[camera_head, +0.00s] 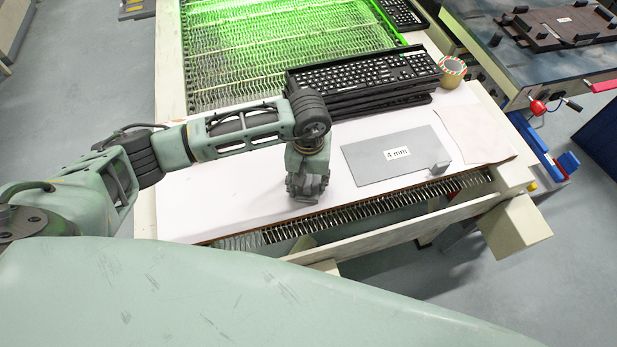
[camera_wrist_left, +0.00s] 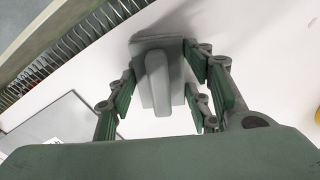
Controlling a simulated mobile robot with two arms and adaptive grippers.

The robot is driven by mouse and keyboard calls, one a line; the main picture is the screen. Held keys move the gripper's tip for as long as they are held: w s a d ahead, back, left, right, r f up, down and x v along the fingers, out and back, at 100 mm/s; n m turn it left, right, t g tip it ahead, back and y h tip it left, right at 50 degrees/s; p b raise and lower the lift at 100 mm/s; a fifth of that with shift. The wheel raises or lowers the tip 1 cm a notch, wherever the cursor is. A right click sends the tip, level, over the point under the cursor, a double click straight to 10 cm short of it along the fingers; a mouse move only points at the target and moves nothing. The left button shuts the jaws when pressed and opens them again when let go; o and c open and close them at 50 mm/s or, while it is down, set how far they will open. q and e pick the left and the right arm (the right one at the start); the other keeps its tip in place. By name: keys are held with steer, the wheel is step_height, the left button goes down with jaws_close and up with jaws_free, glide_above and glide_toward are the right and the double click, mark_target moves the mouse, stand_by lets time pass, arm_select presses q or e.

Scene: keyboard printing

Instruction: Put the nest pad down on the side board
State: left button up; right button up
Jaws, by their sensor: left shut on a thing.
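The nest pad, a small grey plate with a raised rib (camera_wrist_left: 156,82), is between the fingers of my left gripper in the left wrist view. My left gripper (camera_wrist_left: 163,93) is shut on it, with its green fingers at either side. In the head view the left gripper (camera_head: 306,190) points down over the white board (camera_head: 225,205), near its front edge, and hides the pad. The wrist view shows the white surface below with a shadow beside the pad; I cannot tell whether they touch. My right gripper is not in view.
A grey plate labelled 4 mm (camera_head: 375,164) lies right of the gripper, with a small grey block (camera_head: 439,169) at its corner. Stacked black keyboards (camera_head: 365,75) and a tape roll (camera_head: 452,71) stand behind. A beige sheet (camera_head: 477,134) lies at right. The board's left part is clear.

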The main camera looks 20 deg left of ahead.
mark_target(309, 178)
arm_select(q)
steer(key=shift+f, duration=0.15)
steer(key=o, duration=1.2)
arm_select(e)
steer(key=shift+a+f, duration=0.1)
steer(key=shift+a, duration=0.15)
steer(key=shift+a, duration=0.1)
arm_select(q)
step_height(309, 178, up, 11)
steer(key=b, duration=0.3)
steer(key=shift+r+b, duration=0.3)
steer(key=shift+r, duration=0.4)
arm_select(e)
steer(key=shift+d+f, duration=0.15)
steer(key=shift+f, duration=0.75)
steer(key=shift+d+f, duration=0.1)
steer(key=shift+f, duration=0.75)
